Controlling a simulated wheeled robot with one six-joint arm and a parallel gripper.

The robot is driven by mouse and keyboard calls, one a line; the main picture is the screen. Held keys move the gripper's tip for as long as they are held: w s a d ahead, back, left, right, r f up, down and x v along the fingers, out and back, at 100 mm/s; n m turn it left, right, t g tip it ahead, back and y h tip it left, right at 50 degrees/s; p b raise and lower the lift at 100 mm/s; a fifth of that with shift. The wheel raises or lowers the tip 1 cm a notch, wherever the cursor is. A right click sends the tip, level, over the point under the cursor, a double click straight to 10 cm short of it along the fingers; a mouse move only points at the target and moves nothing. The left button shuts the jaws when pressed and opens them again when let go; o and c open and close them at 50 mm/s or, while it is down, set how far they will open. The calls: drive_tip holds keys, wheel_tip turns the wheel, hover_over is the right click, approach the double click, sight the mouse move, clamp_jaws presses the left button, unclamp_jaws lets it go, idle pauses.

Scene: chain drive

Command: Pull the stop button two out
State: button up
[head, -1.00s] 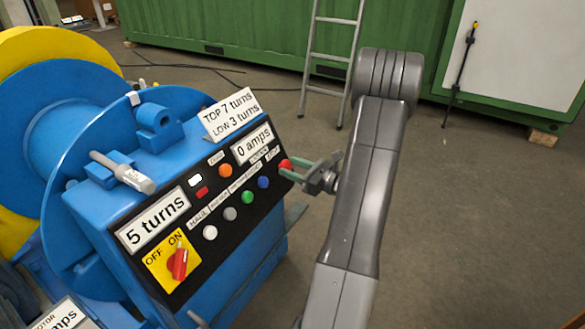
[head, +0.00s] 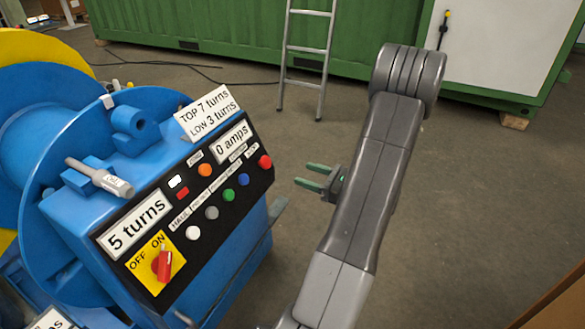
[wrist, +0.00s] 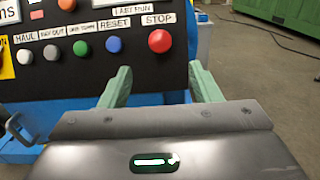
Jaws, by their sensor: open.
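The red stop button (head: 265,162) is at the right end of the lower button row on the black panel. In the wrist view the red button (wrist: 159,41) sits under a STOP label, ahead of and between my fingers. My gripper (head: 308,176) is open and empty, to the right of the panel and apart from the button. Its green fingers (wrist: 158,87) point toward the panel. I cannot tell how far out the button stands.
The panel (head: 205,190) also carries white, grey, green, blue and orange buttons and a red switch (head: 163,262) on a yellow plate. A sign (head: 208,113) stands on top. A ladder (head: 305,60) leans behind.

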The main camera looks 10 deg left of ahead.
sight(269, 163)
drive_tip(key=shift+v, duration=1.1)
drive_tip(key=b+x, duration=0.1)
drive_tip(key=x, duration=1.3)
drive_tip(key=shift+f+b, duration=0.1)
drive_tip(key=shift+b, duration=0.2)
drive_tip(key=shift+w+a+f+b, duration=0.2)
drive_tip(key=shift+a+f+b, duration=0.1)
drive_tip(key=shift+a, duration=0.2)
drive_tip(key=shift+r, duration=0.1)
drive_tip(key=shift+d, duration=0.15)
